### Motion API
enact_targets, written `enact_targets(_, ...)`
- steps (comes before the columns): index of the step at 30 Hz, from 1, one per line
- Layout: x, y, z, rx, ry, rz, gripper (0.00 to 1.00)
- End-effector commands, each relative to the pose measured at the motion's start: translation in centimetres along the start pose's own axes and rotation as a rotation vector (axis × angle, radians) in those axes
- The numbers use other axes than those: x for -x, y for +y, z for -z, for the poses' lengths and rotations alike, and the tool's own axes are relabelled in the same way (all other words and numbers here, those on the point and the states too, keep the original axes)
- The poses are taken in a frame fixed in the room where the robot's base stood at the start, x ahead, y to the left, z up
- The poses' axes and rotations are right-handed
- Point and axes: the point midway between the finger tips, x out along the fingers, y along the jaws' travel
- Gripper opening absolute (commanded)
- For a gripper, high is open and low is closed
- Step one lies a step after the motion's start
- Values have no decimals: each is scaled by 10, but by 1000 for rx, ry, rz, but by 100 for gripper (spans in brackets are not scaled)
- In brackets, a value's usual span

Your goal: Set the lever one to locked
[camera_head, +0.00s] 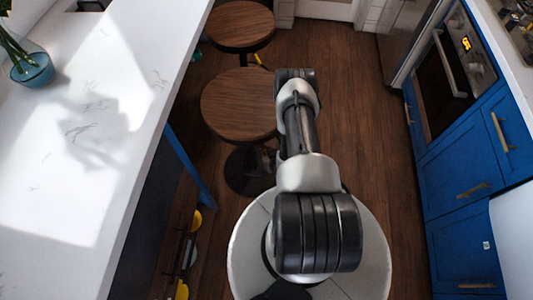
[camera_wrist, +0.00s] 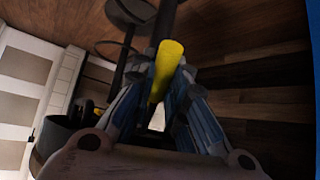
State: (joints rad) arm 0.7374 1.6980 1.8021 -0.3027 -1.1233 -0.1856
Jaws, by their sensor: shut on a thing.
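In the wrist view, a yellow handle (camera_wrist: 165,72) stands between the fingers of my gripper (camera_wrist: 163,88). The gripper is shut on it, and the handle's upper end sticks out past the fingertips. A dark bar runs on beyond the handle. I cannot tell which lever this is, or read a locked mark on it. In the head view my arm reaches forward over the floor and hides the gripper. A small yellow piece (camera_head: 258,60) shows by the far stool there; I cannot tell whether it is the same handle.
Two round wooden stools (camera_head: 240,104) (camera_head: 240,24) stand left of my arm, beside the white counter (camera_head: 100,120). A potted plant (camera_head: 32,70) is on the counter. Blue cabinets (camera_head: 462,170) and an oven (camera_head: 440,80) line the right side. Floor is clear between arm and cabinets.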

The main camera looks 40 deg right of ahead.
Motion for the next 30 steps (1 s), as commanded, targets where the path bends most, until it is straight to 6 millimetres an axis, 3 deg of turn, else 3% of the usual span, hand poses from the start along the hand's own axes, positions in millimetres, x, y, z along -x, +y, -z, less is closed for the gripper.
enact_targets(19,2,0,3,1,-8,0,0)
enact_targets(30,36,2,27,13,-270,2,0)
